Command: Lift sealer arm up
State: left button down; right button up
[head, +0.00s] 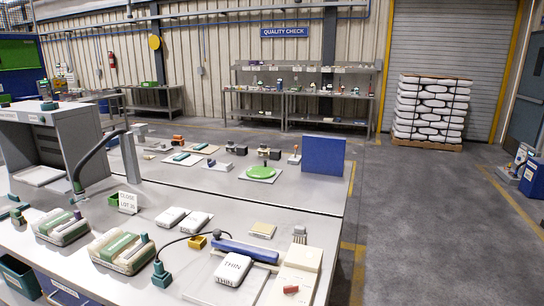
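What looks like the sealer stands at the near right of the long grey bench. A long blue bar (245,251), apparently the sealer arm, lies low and nearly level along its back. Its right end reaches a cream housing (298,268) with a small red piece (291,290) on its front. I cannot tell whether the bar touches the surface under it. A white pouch marked "THIN" (233,269) lies flat on a grey plate (212,291) just in front of the bar. Neither of my grippers is in view.
Green-and-white packs (122,251), white pouches (172,217) and a yellow block (197,242) lie left of the sealer. A black cable runs by a teal fitting (161,275). A blue panel (323,155) stands farther back. The floor to the right is clear up to stacked sacks (432,108).

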aim_at(265, 256)
jog(key=i+j+z, duration=0.15)
jog(key=j, duration=0.8)
jog(key=i+j+z, duration=0.1)
jog(key=j, duration=0.9)
jog(key=i+j+z, duration=0.15)
jog(key=j, duration=0.8)
jog(key=i+j+z, duration=0.15)
jog(key=j, duration=0.85)
